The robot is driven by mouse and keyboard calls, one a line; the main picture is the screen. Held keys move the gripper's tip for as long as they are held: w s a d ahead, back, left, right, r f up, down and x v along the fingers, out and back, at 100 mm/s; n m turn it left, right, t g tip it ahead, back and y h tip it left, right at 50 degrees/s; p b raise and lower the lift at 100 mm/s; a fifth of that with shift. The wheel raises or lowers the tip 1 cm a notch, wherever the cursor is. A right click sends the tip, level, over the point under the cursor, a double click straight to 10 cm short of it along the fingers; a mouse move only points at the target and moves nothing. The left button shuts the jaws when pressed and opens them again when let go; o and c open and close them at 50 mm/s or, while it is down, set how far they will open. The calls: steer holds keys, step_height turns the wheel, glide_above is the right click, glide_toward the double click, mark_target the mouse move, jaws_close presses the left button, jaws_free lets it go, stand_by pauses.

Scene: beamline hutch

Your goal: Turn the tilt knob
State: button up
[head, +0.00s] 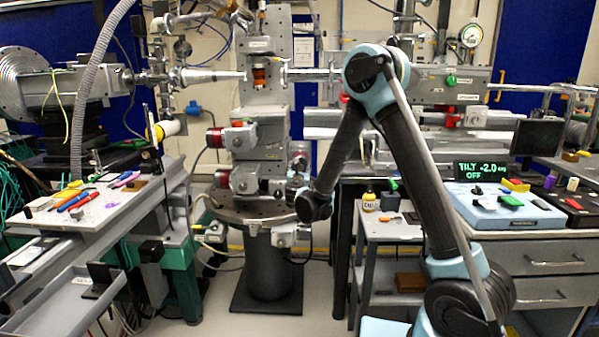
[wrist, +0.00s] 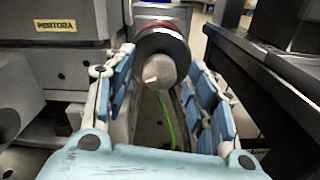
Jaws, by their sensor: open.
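A round grey knob (wrist: 163,62) with a red band behind its face and a small white mark at its lower left shows in the wrist view. My gripper (wrist: 163,85) is open, with blue-padded fingers on the left and right of the knob; there seems to be a gap on both sides. In the head view my gripper (head: 297,184) is small and partly hidden beside the stage column (head: 262,152). I cannot tell there exactly how it meets the knob. A display (head: 482,170) reads TILT -2.0 and OFF.
A labelled grey block (wrist: 62,27) is close on the left in the wrist view, and a dark rail (wrist: 275,85) runs on the right. A green cable (wrist: 165,118) hangs below the knob. A small cart (head: 385,228) stands right of the stage.

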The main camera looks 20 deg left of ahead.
steer(key=shift+w+a, duration=0.15)
steer(key=shift+w, duration=0.45)
steer(key=c, duration=1.1)
steer(key=shift+o, duration=0.2)
steer(key=shift+n, duration=1.2)
